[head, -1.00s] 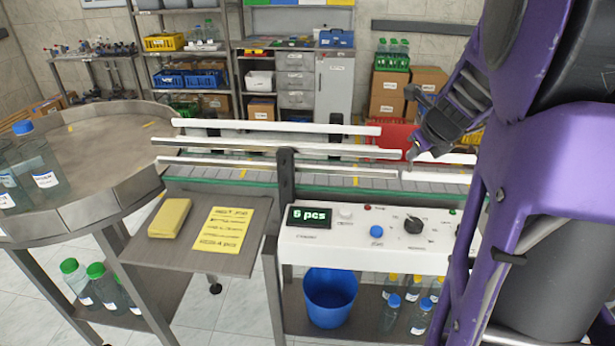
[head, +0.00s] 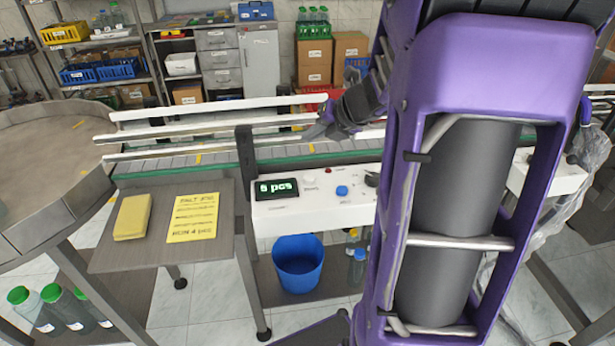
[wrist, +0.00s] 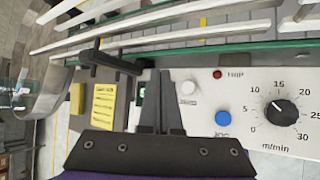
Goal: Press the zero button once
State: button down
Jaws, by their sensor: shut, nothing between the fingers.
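A small white button (head: 309,181) sits on the white control panel (head: 285,214), just right of the green-lit counter display (head: 277,188), which ends in "pcs". The white button also shows in the wrist view (wrist: 188,87), with a label too small to read. My gripper (head: 318,130) is shut and empty above the conveyor side of the panel. In the wrist view its closed fingers (wrist: 160,78) lie just left of the white button and partly cover the display (wrist: 141,92). I see no contact with the button.
A blue button (wrist: 223,118), a red trip lamp (wrist: 217,74) and a black speed knob (wrist: 280,112) lie right of the white button. A black post (head: 246,158) and conveyor rails (head: 200,138) are close by. A yellow note (head: 193,217) lies left.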

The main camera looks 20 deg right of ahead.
jog(key=shift+f, duration=0.1)
jog(key=b, duration=0.6)
send_over(312, 180)
notch_tip(312, 180, down, 7)
jog(key=shift+r, duration=0.1)
jog(key=shift+f+b, duration=0.6)
jog(key=shift+f, duration=0.3)
jog(key=shift+f, duration=0.15)
dwell(0.8)
jog(key=shift+f, duration=0.25)
jog(key=shift+f+b, duration=0.45)
dwell(0.7)
jog(key=shift+r, duration=0.1)
jog(key=shift+r+p, duration=0.8)
jog(key=shift+p, duration=0.2)
